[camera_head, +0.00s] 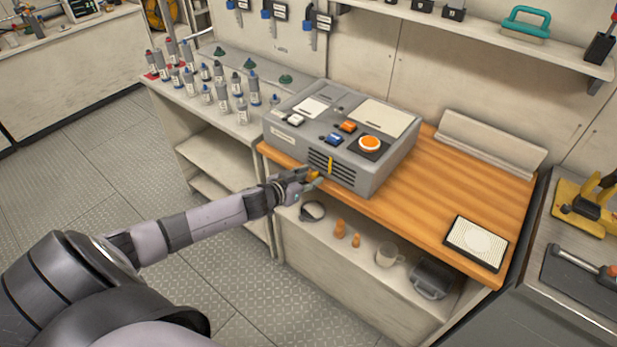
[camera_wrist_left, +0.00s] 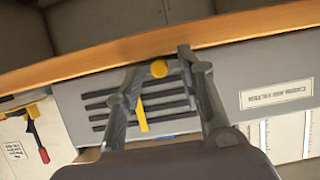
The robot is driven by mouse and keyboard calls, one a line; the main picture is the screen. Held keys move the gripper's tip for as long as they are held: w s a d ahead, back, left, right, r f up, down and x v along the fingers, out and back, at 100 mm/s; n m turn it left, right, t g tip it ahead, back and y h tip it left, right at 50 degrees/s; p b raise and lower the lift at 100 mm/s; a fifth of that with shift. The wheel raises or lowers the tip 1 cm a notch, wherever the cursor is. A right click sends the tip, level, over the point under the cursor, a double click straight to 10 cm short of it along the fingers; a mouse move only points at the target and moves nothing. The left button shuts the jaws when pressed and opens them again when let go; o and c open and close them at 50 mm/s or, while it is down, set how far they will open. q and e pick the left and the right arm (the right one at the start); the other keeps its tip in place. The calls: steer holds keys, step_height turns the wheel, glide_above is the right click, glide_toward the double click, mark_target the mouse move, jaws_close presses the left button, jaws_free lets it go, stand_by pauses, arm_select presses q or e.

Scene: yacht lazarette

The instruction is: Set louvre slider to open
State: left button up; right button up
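The louvre is a set of dark slots on the front of a grey box (camera_head: 370,182), with an upright yellow strip (camera_head: 331,165) across it. In the left wrist view, which looks upside down, the louvre slots (camera_wrist_left: 178,104) and the yellow strip (camera_wrist_left: 141,114) show close up. Contact cannot be told. My right gripper is out of view.
The box stands on a wooden bench top (camera_head: 440,190). An orange round button (camera_head: 369,143) and small switches are on its top. Several bottles (camera_head: 222,95) stand to the left.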

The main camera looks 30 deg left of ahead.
arm_select(q)
steer(key=shift+c, duration=0.5)
jaws_close()
steer(key=shift+d, duration=0.1)
stand_by(0.4)
